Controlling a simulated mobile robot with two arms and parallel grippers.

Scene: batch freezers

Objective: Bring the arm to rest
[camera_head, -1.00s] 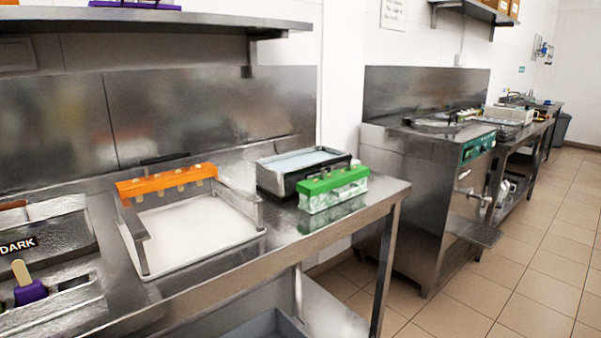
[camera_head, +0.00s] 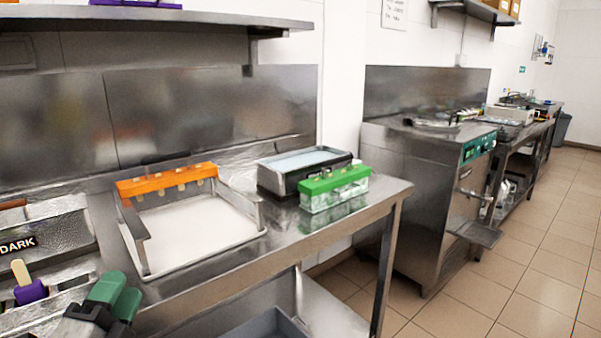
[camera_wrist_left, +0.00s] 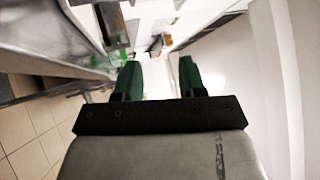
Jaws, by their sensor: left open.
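My left gripper (camera_head: 116,294) has green fingers and shows at the bottom left of the head view, in front of the steel counter's front edge. It is empty. In the left wrist view its two green fingers (camera_wrist_left: 159,82) stand apart with nothing between them. My right gripper is in neither view.
The steel counter (camera_head: 290,258) holds a white tray with an orange stick holder (camera_head: 167,180), a dark bin (camera_head: 278,180) and a green-topped mould (camera_head: 334,188). A bin labelled DARK (camera_head: 62,231) and a purple-based stick (camera_head: 27,284) are at left. The tiled floor (camera_head: 480,290) is clear at right.

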